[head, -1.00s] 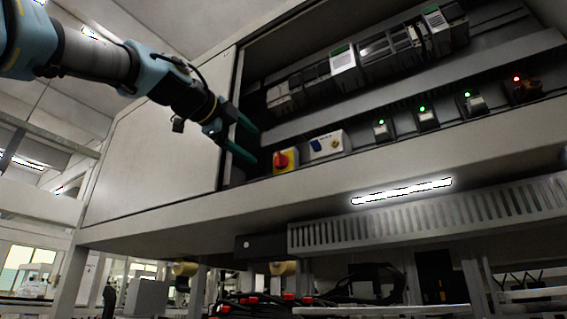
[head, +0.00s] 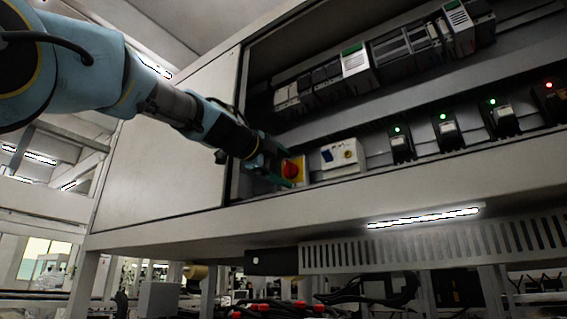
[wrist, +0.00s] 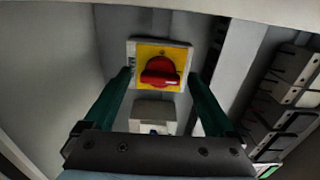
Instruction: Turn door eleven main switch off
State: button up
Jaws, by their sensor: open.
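The main switch is a red rotary knob (wrist: 160,72) on a yellow square plate (wrist: 146,52) with a pale surround. In the head view the red knob (head: 290,169) sits at the lower left of the open cabinet, partly hidden by my gripper. My gripper (head: 288,168) is open, with its green fingers close to the switch. In the wrist view the fingers of my gripper (wrist: 161,80) stand left and right of the knob, with gaps on both sides. I cannot tell whether they reach past its face.
A pale box with a blue part (head: 342,156) stands just right of the switch. Further right are several black modules (head: 447,132) with green lights and one with a red light (head: 550,98). A cabinet panel (head: 165,145) borders the left; the lower ledge (head: 400,190) runs beneath.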

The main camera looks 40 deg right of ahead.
jog(key=c, duration=1.4)
